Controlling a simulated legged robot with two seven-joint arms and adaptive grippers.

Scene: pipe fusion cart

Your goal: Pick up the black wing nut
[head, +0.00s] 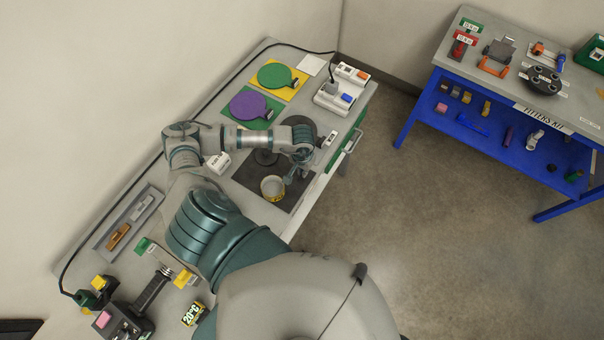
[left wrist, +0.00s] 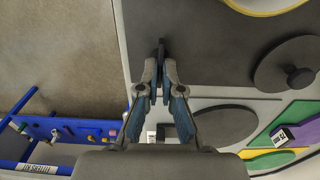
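My left gripper (left wrist: 160,78) shows from behind in the left wrist view, its two fingers drawn close together. A small black upright piece, which looks like the black wing nut (left wrist: 161,48), stands between the fingertips and sticks out past them. Its lower part is hidden by the fingers. In the head view my left gripper (head: 297,174) points down over the dark mat (head: 245,177), just right of a pale ring-shaped part (head: 272,187). The wing nut is too small to make out there. My right gripper is not in view.
A dark disc with a knob (left wrist: 286,68) lies on the mat. Green (head: 274,76) and purple (head: 248,104) paddles and a white switch unit (head: 338,97) are at the bench's far end. A blue-framed table (head: 470,120) stands apart at right, with open floor between.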

